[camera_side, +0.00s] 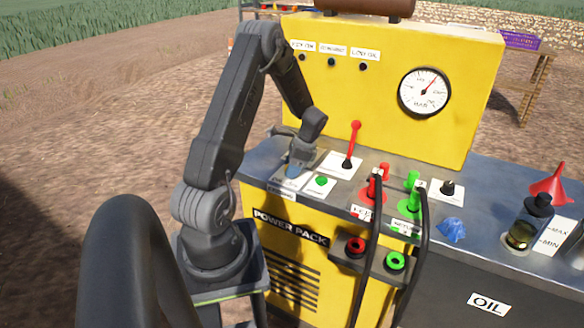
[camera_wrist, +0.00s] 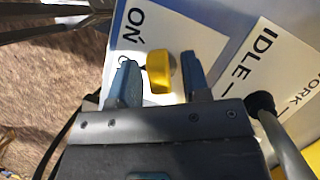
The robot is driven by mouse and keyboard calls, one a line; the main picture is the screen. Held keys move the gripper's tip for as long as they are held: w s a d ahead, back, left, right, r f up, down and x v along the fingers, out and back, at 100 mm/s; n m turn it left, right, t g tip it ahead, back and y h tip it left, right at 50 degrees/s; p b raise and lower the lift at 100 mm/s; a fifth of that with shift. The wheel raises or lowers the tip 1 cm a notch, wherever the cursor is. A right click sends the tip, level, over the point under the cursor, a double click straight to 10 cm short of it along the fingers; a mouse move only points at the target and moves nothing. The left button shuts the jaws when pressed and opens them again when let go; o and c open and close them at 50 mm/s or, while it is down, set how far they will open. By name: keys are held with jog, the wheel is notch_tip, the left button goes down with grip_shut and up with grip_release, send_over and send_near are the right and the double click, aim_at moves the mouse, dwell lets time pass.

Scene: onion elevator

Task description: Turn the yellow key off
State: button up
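The yellow key (camera_wrist: 158,72) stands on a white label plate printed "ON" (camera_wrist: 135,30) in the wrist view. My gripper (camera_wrist: 159,62) is open, with one blue-grey finger on each side of the key.
A second label reads "IDLE" (camera_wrist: 268,60), with a dark lever beside it in the wrist view. A green button (camera_side: 321,181) and a red lever (camera_side: 352,148) are just right of my gripper. The yellow gauge panel (camera_side: 450,60) rises behind. Hoses (camera_side: 375,250) hang in front.

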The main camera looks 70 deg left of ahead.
jog(key=v, duration=1.4)
jog(key=shift+d+f, duration=0.1)
jog(key=d+r+t, duration=0.2)
jog(key=d+r, duration=0.1)
jog(key=d, duration=0.3)
jog(key=d+r+n+t+y, duration=0.1)
jog(key=d+r, duration=0.3)
jog(key=d, duration=0.3)
jog(key=d+r+t, duration=0.2)
jog(key=d+r, duration=0.1)
jog(key=d, duration=0.3)
jog(key=s+d+r+n+t+h, duration=0.1)
jog(key=s+d+t, duration=0.1)
jog(key=s+d, duration=0.2)
jog(key=s+d+t+h, duration=0.1)
jog(key=s+d, duration=0.4)
jog(key=d, duration=0.6)
jog(key=shift+s+d+r+n+t, duration=0.25)
jog(key=shift+r+n+t, duration=0.15)
jog(key=shift+t, duration=0.5)
